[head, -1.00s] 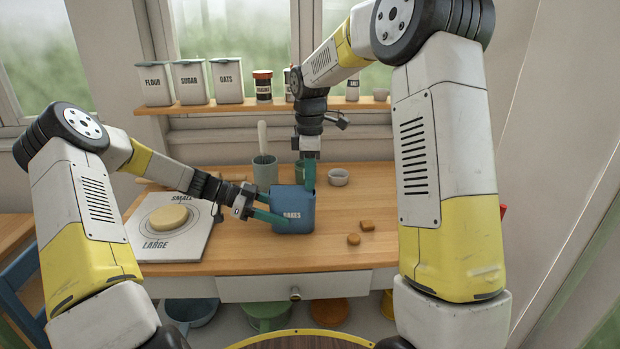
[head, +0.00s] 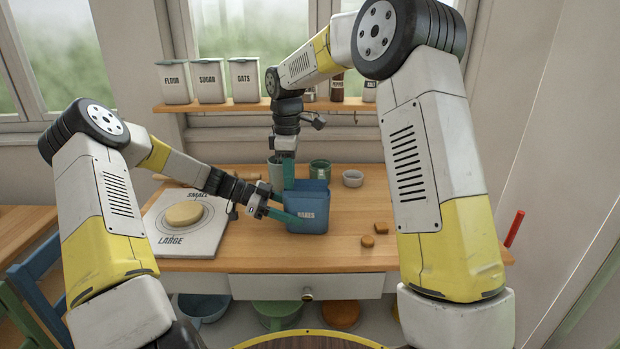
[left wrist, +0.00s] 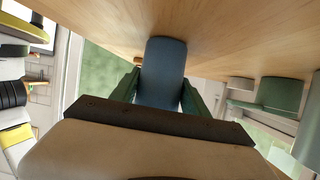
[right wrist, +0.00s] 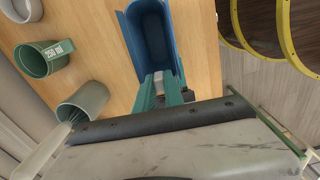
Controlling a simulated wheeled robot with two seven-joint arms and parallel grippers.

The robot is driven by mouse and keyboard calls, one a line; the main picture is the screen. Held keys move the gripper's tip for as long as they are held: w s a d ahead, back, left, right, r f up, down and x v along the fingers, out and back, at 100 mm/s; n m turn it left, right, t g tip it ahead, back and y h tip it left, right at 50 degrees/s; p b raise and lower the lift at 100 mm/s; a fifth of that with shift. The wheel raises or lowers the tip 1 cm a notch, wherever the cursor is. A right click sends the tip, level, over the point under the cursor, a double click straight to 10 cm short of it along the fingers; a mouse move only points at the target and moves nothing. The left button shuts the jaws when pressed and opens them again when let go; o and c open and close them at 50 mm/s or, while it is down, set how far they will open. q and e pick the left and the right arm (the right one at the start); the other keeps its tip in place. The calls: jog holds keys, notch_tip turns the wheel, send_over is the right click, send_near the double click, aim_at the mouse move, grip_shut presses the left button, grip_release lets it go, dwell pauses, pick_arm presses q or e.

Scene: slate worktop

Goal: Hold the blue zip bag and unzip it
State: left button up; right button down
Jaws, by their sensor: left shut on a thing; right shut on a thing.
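The blue zip bag (head: 309,220) stands upright on the wooden top, a white label on its front; it also shows in the left wrist view (left wrist: 165,62). My left gripper (head: 290,211) is shut on the bag's left side, one green finger across the front. My right gripper (head: 289,184) points down at the left end of the bag's top edge. In the right wrist view its fingers are shut on a small grey piece, seemingly the zip pull (right wrist: 168,80), at the near end of the bag's mouth. The mouth (right wrist: 152,35) gapes open there, and the visible inside looks empty.
A white board with a round yellowish piece (head: 185,214) lies left of the bag. A green cup (head: 320,169), a grey-green pot (head: 275,172) and a small bowl (head: 352,178) stand behind. Brown pieces (head: 367,241) lie at right.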

pick_arm(q)
jog(key=shift+f, duration=0.1)
pick_arm(e)
jog(key=shift+a, duration=0.4)
jog(key=c, duration=1.4)
grip_release()
jog(key=shift+r, duration=0.15)
notch_tip(320, 180, up, 12)
pick_arm(q)
jog(key=o, duration=1.3)
